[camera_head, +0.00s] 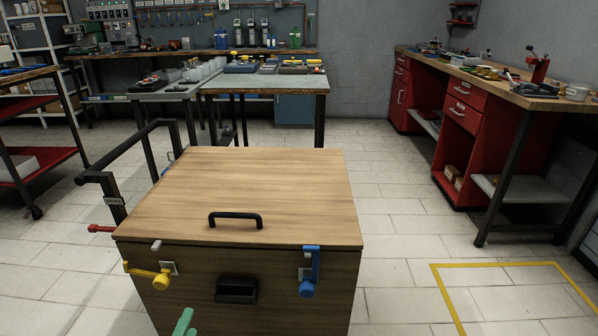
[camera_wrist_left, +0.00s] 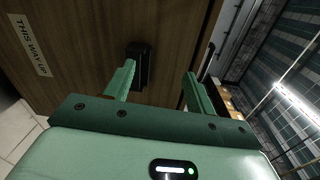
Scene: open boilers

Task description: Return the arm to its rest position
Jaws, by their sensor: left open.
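A wooden box (camera_head: 240,190) stands in front of me with its lid down. A black bar handle (camera_head: 235,219) is on the lid. On its front are a yellow latch (camera_head: 148,274) at the left, a blue latch (camera_head: 309,272) at the right and a black handle (camera_head: 236,291) between them. My left gripper (camera_head: 185,322) shows only as a green tip at the bottom edge, below the yellow latch. In the left wrist view my left gripper (camera_wrist_left: 158,82) is open and empty. Its fingers point at the box's wooden face (camera_wrist_left: 85,45), near a black part (camera_wrist_left: 140,65). My right gripper is out of view.
A black rail (camera_head: 130,155) and a red-ended part (camera_head: 101,228) are at the box's left side. A red workbench (camera_head: 465,105) stands at the right and a table (camera_head: 265,83) behind. Open tiled floor (camera_head: 400,240) lies right of the box, with a yellow floor line (camera_head: 497,264).

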